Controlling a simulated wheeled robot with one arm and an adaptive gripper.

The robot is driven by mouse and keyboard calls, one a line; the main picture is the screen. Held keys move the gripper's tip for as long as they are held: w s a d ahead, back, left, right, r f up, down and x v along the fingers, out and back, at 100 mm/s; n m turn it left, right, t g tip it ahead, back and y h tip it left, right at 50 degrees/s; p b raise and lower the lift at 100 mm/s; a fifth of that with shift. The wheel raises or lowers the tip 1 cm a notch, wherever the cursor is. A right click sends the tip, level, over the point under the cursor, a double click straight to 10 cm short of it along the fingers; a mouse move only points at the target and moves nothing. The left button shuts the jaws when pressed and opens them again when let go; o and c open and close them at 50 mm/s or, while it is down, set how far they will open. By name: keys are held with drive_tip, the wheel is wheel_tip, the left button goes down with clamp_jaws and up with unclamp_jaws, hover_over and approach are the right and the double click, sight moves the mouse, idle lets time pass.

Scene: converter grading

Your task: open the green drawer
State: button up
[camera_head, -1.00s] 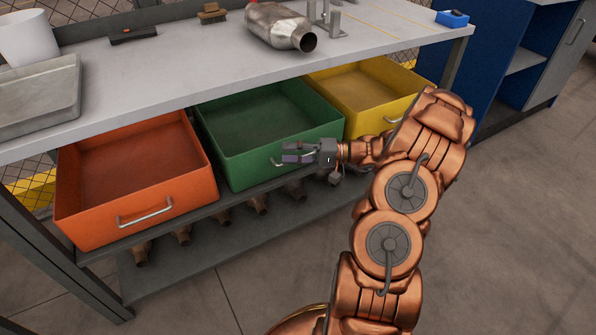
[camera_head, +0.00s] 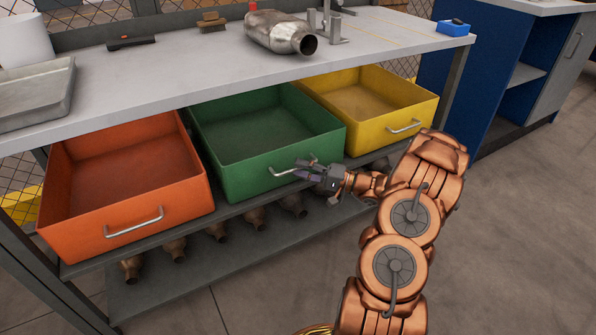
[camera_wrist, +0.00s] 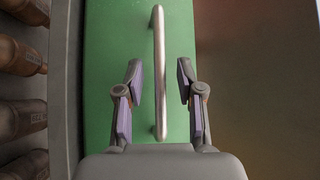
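The green drawer (camera_head: 235,165) sits between the orange and yellow drawers under the bench top and stands pulled out, its empty inside showing. Its metal bar handle (camera_head: 284,172) is on the front face, partly hidden by my gripper. My gripper (camera_head: 302,172) is at that handle in the head view. In the wrist view, my gripper (camera_wrist: 160,78) is open, with one finger on each side of the handle (camera_wrist: 158,60). Gaps show between the bar and both fingers. The green front face (camera_wrist: 105,50) lies behind the bar.
The orange drawer (camera_head: 130,222) at left and yellow drawer (camera_head: 385,135) at right also stand out. Several metal converters lie on the lower shelf (camera_head: 200,285). Another converter (camera_head: 275,30) lies on the bench top (camera_head: 190,75). Open floor (camera_head: 520,230) is at right.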

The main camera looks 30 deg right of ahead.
drive_tip(key=shift+w+a+r, duration=0.1)
drive_tip(key=shift+w+a, duration=0.4)
drive_tip(key=shift+c, duration=0.4)
clamp_jaws()
